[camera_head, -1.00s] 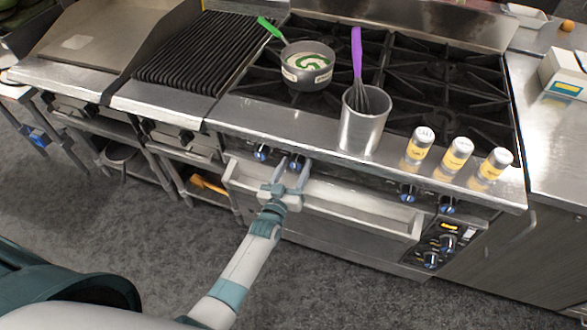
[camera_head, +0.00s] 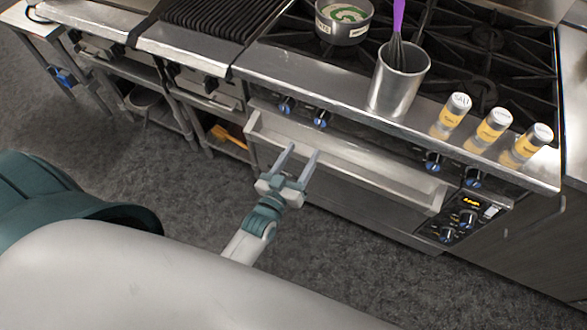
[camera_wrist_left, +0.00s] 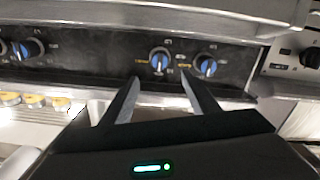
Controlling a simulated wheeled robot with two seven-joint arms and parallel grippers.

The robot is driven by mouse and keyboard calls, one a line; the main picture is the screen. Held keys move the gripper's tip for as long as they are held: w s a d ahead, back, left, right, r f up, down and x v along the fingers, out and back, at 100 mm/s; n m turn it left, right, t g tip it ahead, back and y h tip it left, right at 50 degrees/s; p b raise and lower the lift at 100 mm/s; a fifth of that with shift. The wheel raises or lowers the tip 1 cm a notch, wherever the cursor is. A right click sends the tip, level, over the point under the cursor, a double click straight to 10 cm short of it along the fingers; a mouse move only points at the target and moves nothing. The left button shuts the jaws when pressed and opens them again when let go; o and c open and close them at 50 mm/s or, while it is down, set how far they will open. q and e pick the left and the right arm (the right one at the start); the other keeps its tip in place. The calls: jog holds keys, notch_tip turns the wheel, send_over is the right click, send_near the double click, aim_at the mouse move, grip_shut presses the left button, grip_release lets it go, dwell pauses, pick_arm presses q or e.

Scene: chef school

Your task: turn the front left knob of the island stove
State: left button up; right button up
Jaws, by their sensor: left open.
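The stove's front has a left pair of blue-and-black knobs, the leftmost knob (camera_head: 286,104) and the one beside it (camera_head: 320,118). My left gripper (camera_head: 302,149) is open and empty, its fingers pointing at the stove front, just below this pair in the head view. My right gripper is not in view.
An oven handle rail (camera_head: 345,160) runs below the knobs. A steel cup (camera_head: 398,80) with a purple whisk, a pot (camera_head: 343,25) and several shakers (camera_head: 492,128) stand on the stove top. More knobs (camera_head: 432,160) sit to the right. The grey floor (camera_head: 330,275) is clear.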

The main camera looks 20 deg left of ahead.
pick_arm(q)
jog(key=shift+s+b, duration=0.35)
jog(key=shift+s, duration=1.95)
jog(key=shift+a, duration=0.1)
jog(key=s+f+m+g, duration=0.1)
jog(key=s+f+g, duration=0.3)
jog(key=f, duration=0.7)
jog(key=s+d+f+m+g, duration=0.15)
jog(key=s+f, duration=0.35)
jog(key=f, duration=0.5)
jog(key=s+f+g, duration=0.3)
jog(key=s+f, duration=0.2)
jog(key=f, duration=0.6)
jog(key=s+a+f+g, duration=0.2)
jog(key=s+f, duration=0.3)
jog(key=s, duration=0.4)
jog(key=s+a+f+m+g, duration=0.1)
jog(key=s+a+f+g, duration=0.2)
jog(key=s, duration=0.6)
jog(key=s+a+f+m+g, duration=0.1)
jog(key=s+a+f+g, duration=0.1)
jog(key=s+f, duration=0.5)
jog(key=s+g, duration=0.1)
jog(key=s, duration=0.1)
jog(key=shift+s+a+f+y, duration=0.2)
jog(key=shift+s+f+y, duration=0.1)
jog(key=shift+s+f, duration=0.1)
jog(key=shift+g, duration=0.25)
